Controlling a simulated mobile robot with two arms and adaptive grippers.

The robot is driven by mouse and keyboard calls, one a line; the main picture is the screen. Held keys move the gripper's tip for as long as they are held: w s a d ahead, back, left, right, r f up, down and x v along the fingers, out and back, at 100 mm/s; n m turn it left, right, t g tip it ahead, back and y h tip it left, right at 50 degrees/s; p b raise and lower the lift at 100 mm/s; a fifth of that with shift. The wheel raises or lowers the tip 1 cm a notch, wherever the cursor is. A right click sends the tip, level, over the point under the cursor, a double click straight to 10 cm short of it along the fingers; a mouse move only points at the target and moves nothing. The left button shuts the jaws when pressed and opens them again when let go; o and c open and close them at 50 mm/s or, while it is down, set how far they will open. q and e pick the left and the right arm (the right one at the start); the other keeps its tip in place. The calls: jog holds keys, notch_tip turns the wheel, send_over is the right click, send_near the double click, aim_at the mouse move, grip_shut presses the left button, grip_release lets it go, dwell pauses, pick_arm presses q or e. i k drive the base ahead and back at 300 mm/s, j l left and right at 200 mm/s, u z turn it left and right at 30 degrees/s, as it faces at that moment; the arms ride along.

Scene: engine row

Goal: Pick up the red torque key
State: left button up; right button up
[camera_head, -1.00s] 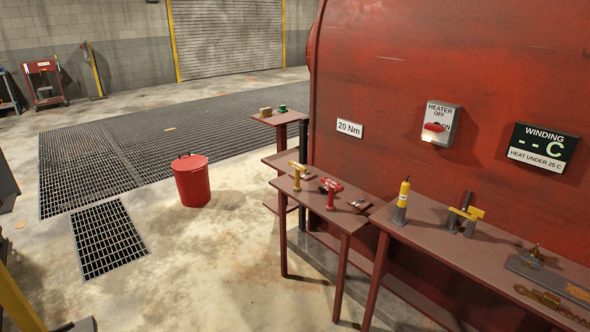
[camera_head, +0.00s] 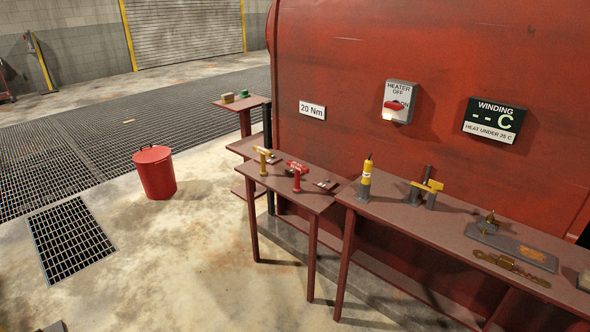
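The red torque key (camera_head: 297,175) stands upright on the small red-brown table (camera_head: 320,202) in front of the big red machine. It has a red T-shaped head on a red stem. A yellow T-shaped key (camera_head: 263,160) stands to its left on the same table. A small metal piece (camera_head: 326,184) lies to its right. Neither of my grippers is in view.
A longer bench (camera_head: 400,215) adjoins on the right, with a yellow-and-grey tool (camera_head: 365,182), a yellow clamp-like piece (camera_head: 427,190) and brass parts (camera_head: 510,263). A red bin (camera_head: 155,175) stands on the floor at left. The floor before the small table is clear.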

aim_at(297, 189)
jog(key=i+j, duration=0.1)
jog(key=i, duration=2.35)
